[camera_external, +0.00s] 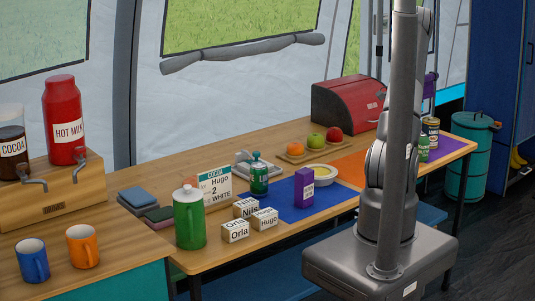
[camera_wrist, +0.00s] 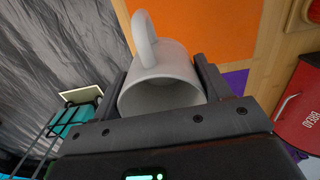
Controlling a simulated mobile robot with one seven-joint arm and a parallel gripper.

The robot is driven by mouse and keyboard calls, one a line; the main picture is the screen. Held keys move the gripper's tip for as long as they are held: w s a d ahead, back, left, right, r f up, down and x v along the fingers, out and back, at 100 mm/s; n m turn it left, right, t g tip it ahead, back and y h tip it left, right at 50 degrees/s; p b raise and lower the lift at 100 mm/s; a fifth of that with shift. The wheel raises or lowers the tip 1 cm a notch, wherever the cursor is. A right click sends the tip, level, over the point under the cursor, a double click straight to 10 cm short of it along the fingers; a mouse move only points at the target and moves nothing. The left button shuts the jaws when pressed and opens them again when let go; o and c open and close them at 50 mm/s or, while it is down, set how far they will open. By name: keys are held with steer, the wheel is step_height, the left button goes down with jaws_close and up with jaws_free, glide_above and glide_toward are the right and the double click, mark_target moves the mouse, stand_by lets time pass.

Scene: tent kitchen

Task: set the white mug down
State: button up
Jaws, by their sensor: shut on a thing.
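The white mug (camera_wrist: 160,90) fills the middle of the wrist view, its open mouth toward the camera and its handle at the top. My gripper (camera_wrist: 165,80) is shut on it, one finger on each side of its wall. The orange mat (camera_wrist: 205,25) shows beyond the mug, with a bit of the purple mat (camera_wrist: 237,80) to the right. I cannot tell the gap between mug and table. In the external view my arm's column hides the gripper and mug; the orange mat (camera_external: 350,167) and purple mat (camera_external: 452,147) show there on the wooden table.
A red bread bin (camera_external: 345,105) stands at the back, also at right in the wrist view (camera_wrist: 302,105). Cans (camera_external: 430,132) stand on the purple mat. A bowl (camera_external: 321,173) and purple box (camera_external: 304,187) stand left of the arm. A teal barrel (camera_external: 466,160) stands beyond the table.

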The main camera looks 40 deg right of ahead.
steer(key=shift+s+d, duration=0.45)
steer(key=shift+s, duration=0.1)
steer(key=shift+d+f, duration=0.1)
steer(key=shift+f, duration=0.1)
steer(key=w+a+f, duration=0.1)
steer(key=w+f, duration=0.1)
steer(key=w, duration=0.1)
steer(key=w+a+f, duration=0.1)
steer(key=w+f, duration=0.1)
steer(key=w, duration=0.2)
steer(key=w+a+f, duration=0.1)
steer(key=w+f, duration=0.1)
steer(key=w, duration=0.1)
steer(key=shift+w+f, duration=0.35)
steer(key=shift+f, duration=2.05)
steer(key=o, duration=1)
steer(key=shift+f, duration=0.15)
